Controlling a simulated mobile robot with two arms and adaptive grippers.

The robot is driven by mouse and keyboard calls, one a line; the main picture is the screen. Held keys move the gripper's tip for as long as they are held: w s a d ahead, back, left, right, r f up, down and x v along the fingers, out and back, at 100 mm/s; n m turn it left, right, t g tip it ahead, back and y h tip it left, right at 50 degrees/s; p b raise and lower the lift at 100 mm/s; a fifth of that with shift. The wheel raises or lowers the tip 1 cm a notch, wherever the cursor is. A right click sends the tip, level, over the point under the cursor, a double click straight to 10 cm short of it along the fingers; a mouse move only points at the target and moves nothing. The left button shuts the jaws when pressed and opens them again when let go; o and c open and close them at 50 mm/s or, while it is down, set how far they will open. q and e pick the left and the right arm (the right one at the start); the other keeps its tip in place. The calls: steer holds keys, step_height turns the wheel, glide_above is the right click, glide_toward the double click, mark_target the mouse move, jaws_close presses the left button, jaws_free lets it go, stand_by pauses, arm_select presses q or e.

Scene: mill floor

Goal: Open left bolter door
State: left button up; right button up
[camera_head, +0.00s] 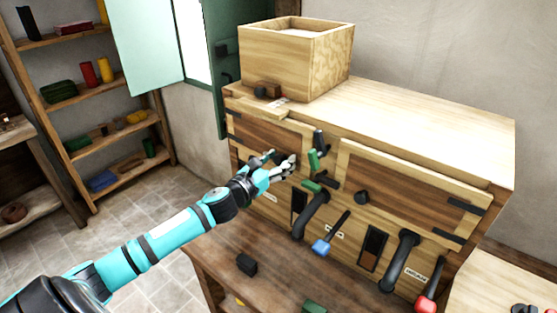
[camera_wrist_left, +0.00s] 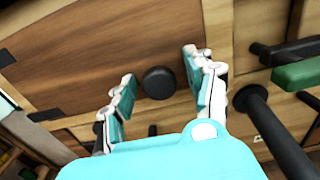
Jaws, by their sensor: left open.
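The left bolter door (camera_head: 262,137) is a brown wooden panel in a pale frame on the cabinet's front, with dark hinges at its left. It looks shut. It fills the upper left of the left wrist view (camera_wrist_left: 100,45). Its round black knob (camera_wrist_left: 158,83) shows there between my fingers; in the head view my gripper hides it. My left gripper (camera_head: 281,161) is open at the door's right side, its fingers on either side of the knob, with gaps visible on both sides. My right gripper is not in view.
A green-handled lever (camera_head: 314,160) stands just right of my left gripper. Below are black curved pipes (camera_head: 311,214) and a blue-handled lever (camera_head: 322,246). The right door (camera_head: 405,190) has its own knob (camera_head: 362,197). A wooden box (camera_head: 290,60) sits on top.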

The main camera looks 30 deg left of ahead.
arm_select(q)
jaws_close()
stand_by(0.4)
